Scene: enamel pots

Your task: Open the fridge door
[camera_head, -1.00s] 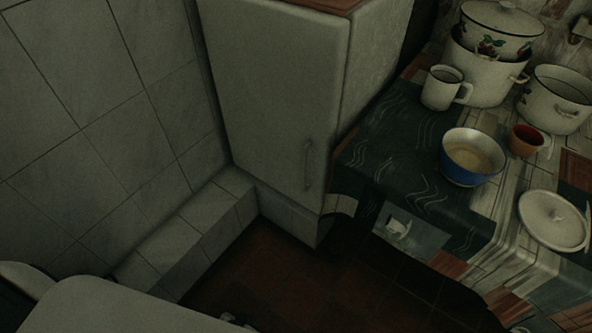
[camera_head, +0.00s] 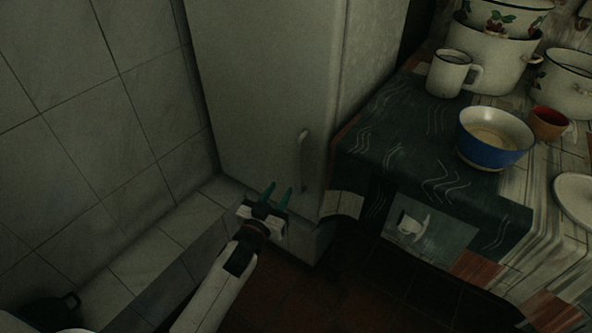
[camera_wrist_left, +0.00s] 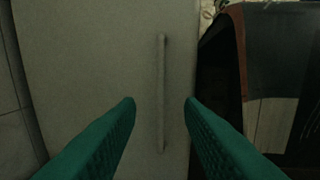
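The fridge is tall and pale, and its door (camera_head: 255,100) is shut. A slim vertical handle (camera_head: 304,160) sits near the right edge of the door. My left gripper (camera_head: 278,190) is in front of the lower door, a little left of and below the handle in the head view. Its green fingers are apart and empty. In the left wrist view the handle (camera_wrist_left: 162,92) stands upright between the two open fingers (camera_wrist_left: 160,103), farther off against the door; I see no contact. My right gripper is not in view.
A table with a dark patterned cloth (camera_head: 400,130) stands close to the right of the fridge, holding a mug (camera_head: 448,74), a blue bowl (camera_head: 492,150) and enamel pots (camera_head: 494,62). A tiled wall and ledge (camera_head: 150,262) are at left. Dark floor lies below.

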